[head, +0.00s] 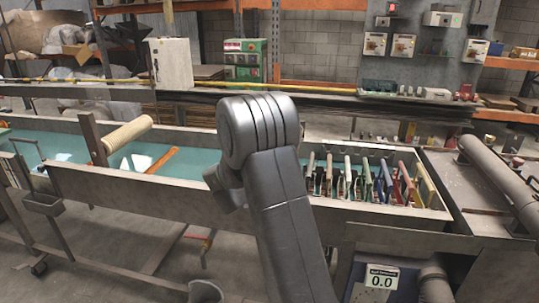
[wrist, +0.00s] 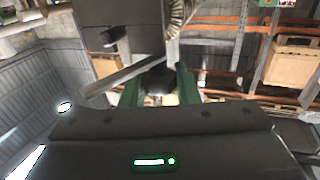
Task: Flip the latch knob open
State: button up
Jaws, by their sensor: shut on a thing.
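My gripper (wrist: 160,85) shows in the wrist view, with its two green fingers standing on either side of a dark, rounded piece. This dark piece, which looks like the latch knob (wrist: 161,79), is held between the fingers. A flat grey metal bar (wrist: 122,76) runs from the lower left toward the knob, beneath a grey metal block (wrist: 125,35). The contact at the fingertips is dark and partly hidden. In the head view my own arm stands in the middle, and the gripper and knob cannot be made out there.
In the head view, a long grey trough (head: 115,190) crosses the scene, with a row of coloured-handled levers (head: 370,180) at right and a pale roller (head: 127,133) at left. A pipe (head: 495,180) lies far right. Shelving (wrist: 262,62) stands behind in the wrist view.

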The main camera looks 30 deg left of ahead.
jog(key=m+g+h+p, duration=0.1)
jog(key=m+h, duration=0.1)
jog(key=h, duration=0.1)
jog(key=m+g+h+p, duration=0.1)
jog(key=m+h, duration=0.2)
jog(key=h, duration=0.1)
jog(key=shift+p, duration=0.3)
jog(key=shift+g+h, duration=0.4)
jog(key=shift+h, duration=0.1)
jog(key=o, duration=1)
jog(key=shift+c, duration=0.2)
jog(key=b+v, duration=0.2)
jog(key=v, duration=1.1)
jog(key=shift+s+a+b, duration=0.25)
jog(key=shift+s+b, duration=0.05)
